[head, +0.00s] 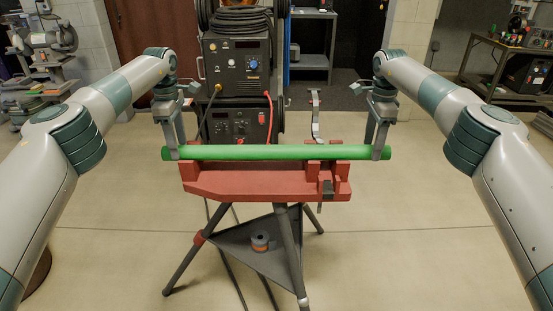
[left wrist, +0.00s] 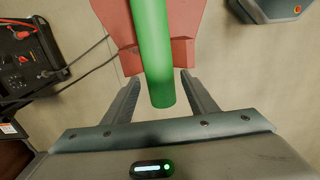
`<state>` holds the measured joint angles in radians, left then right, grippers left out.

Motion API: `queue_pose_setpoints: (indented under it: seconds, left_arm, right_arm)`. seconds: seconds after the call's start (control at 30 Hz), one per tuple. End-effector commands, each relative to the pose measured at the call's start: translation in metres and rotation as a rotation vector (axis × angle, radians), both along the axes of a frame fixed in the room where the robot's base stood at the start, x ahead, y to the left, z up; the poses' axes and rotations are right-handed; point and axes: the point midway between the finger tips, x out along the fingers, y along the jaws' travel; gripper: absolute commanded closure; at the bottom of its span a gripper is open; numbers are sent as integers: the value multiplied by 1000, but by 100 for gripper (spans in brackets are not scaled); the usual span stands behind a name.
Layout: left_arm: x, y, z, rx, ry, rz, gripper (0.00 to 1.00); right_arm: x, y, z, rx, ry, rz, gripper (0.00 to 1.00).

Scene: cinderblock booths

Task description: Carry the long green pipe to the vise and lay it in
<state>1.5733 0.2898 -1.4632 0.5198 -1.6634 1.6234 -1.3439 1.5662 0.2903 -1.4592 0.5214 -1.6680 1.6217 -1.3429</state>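The long green pipe (head: 270,153) lies level across the top of the red vise (head: 262,182) in the head view. Both its ends stick out past the vise. Whether it sits fully down between the jaws is hard to see. My left gripper (head: 173,152) is at the pipe's left end, with a finger on each side of it. In the left wrist view the gripper (left wrist: 162,90) straddles the pipe's end (left wrist: 160,88), with a small gap showing on the right. My right gripper (head: 381,151) straddles the pipe's right end; its hold on the pipe is unclear.
A welding machine (head: 237,65) stands close behind. A workbench (head: 500,60) is at the back right. The floor on both sides of the tripod is clear.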

Motion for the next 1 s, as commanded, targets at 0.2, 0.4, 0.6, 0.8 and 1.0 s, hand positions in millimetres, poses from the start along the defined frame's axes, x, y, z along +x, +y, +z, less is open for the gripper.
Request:
queue_pose_setpoints:
  seconds: [0.2, 0.4, 0.6, 0.8, 1.0]
  left_arm:
    - [-1, 1, -2, 1, 6, 1, 44]
    - [-1, 1, -1, 2, 6, 1, 44]
    - [-1, 1, 11, 1, 4, 1, 44]
    - [0, 0, 35, 1, 1, 0, 44]
    - [1, 0, 61, 0, 1, 1, 44]
  right_arm:
    - [0, -1, 0, -1, 0, -1, 44]
    - [0, -1, 0, -1, 0, -1, 44]
    - [0, -1, 0, -1, 0, -1, 44]
    - [0, -1, 0, -1, 0, -1, 44]
    - [0, -1, 0, -1, 0, -1, 44]
